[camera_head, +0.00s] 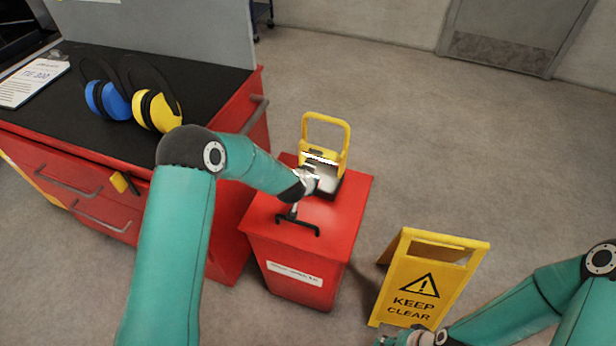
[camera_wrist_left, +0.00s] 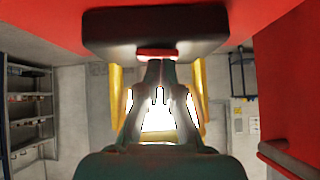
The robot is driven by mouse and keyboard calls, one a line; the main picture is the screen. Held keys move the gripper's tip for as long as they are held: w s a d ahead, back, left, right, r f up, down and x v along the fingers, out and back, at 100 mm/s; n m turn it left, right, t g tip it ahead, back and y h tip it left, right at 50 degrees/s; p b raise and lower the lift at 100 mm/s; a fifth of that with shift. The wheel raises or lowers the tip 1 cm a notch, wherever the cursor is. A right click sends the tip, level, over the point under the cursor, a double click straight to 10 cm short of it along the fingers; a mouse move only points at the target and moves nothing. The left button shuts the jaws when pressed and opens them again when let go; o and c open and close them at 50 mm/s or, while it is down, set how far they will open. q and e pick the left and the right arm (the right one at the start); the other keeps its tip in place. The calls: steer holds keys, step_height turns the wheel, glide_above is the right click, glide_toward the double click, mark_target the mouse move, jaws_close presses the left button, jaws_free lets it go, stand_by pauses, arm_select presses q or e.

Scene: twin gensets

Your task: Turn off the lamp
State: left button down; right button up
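The lamp (camera_head: 328,179) is a yellow-framed work light with a tall handle and a black base. It stands on a red cabinet (camera_head: 311,262), and its panel glows white in the left wrist view. The lamp's black base (camera_wrist_left: 110,32) shows at the top of that view, with a small red part at its lower edge. My left gripper (camera_head: 312,180) is in front of the lamp; its fingertips (camera_wrist_left: 159,63) are together, close to the red part. I cannot tell whether they touch it. My right gripper (camera_head: 398,341) is partly cut off at the bottom of the head view.
A yellow "KEEP CLEAR" sign (camera_head: 421,285) stands on the floor right of the cabinet. A red workbench (camera_head: 180,195) stands left, with blue ear defenders (camera_head: 108,100) and yellow ear defenders (camera_head: 158,108) on its black top. The floor behind the cabinet is clear.

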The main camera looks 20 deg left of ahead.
arm_select(q)
steer(key=shift+s+d+f, duration=0.15)
steer(key=shift+d, duration=0.3)
steer(key=shift+r+p, duration=0.55)
steer(key=shift+p, duration=0.05)
steer(key=r+p, duration=0.1)
steer(key=r, duration=0.1)
steer(key=r+p, duration=0.1)
steer(key=p, duration=0.1)
steer(key=shift+d+r+p, duration=0.2)
steer(key=shift+r+p, duration=0.1)
steer(key=shift+r, duration=0.05)
steer(key=v, duration=0.9)
steer(key=shift+s+d+b, duration=0.25)
steer(key=shift+b, duration=0.15)
